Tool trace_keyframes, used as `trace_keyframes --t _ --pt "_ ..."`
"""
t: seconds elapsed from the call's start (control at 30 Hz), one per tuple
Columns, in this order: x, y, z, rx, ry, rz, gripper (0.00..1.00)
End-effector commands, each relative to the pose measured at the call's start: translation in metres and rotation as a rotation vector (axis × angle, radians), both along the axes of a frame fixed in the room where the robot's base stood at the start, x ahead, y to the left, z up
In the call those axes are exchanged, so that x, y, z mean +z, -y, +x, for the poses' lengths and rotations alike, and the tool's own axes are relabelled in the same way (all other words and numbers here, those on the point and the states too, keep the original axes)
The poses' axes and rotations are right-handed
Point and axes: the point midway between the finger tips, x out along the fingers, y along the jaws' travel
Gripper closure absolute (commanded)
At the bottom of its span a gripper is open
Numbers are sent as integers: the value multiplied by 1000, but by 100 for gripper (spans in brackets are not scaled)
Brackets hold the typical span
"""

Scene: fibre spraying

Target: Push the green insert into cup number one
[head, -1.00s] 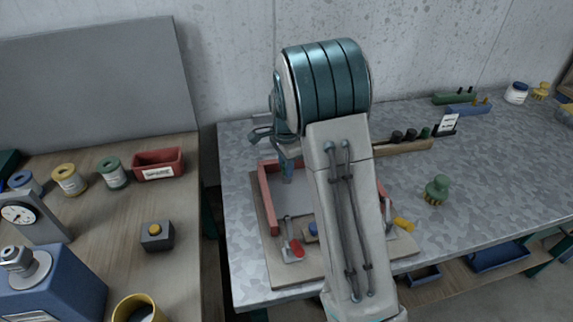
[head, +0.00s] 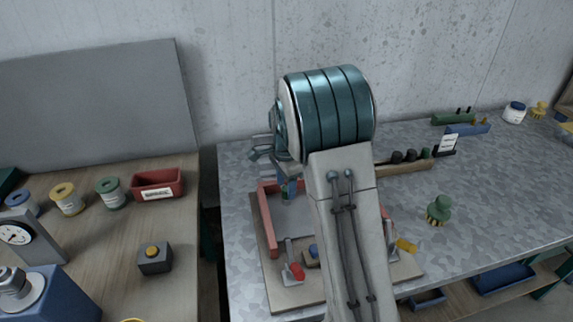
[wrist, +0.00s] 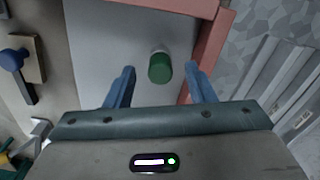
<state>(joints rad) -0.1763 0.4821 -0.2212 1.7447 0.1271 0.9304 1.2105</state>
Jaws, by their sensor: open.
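A green cylinder with a pale rim (wrist: 160,67) stands on the grey plate of the red-walled fixture in the wrist view; it looks like the green insert, but I cannot tell whether it sits in a cup. My gripper (wrist: 163,75) is open, with one blue finger on each side of the cylinder and gaps to both. In the head view my gripper (head: 290,187) is over the back of the fixture, partly hidden by my arm. I cannot make out a cup marked number one.
The fixture's red wall (head: 267,225) runs along its left side. A red-tipped clamp (head: 297,271) and a yellow-tipped one (head: 406,246) stand at its front.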

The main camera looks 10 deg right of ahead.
Motion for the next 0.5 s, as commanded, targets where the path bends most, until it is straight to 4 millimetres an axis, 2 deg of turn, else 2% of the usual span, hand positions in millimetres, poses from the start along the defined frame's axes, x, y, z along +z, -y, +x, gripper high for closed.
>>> trace_keyframes --t 0.3,0.5 --pt "74 0 1 -1 6 1 50" --pt "105 0 1 0 4 0 50"
